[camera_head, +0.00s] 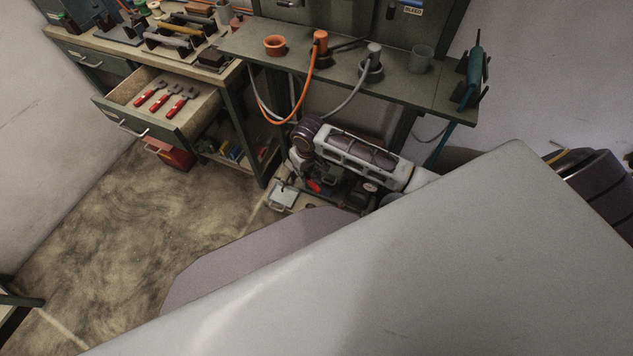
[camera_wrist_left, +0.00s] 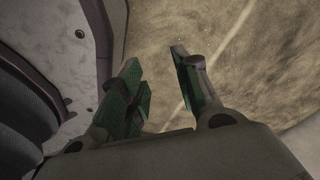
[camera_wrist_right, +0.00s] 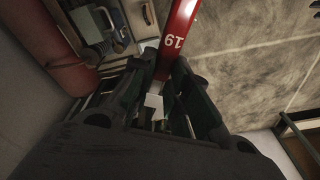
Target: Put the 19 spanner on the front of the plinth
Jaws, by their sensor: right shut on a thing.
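The 19 spanner (camera_wrist_right: 178,42) has a red handle with a white "19" that reads upside down in the right wrist view. My right gripper (camera_wrist_right: 168,80) is shut on it, and the handle sticks out beyond the fingertips. The fingers hide part of the spanner. My left gripper (camera_wrist_left: 158,60) is open and empty above the floor in the left wrist view. I cannot make out the plinth for certain.
An open drawer (camera_head: 178,132) at the left of the head view holds three red-handled spanners (camera_head: 165,97). Bare floor (camera_head: 100,235) lies at lower left.

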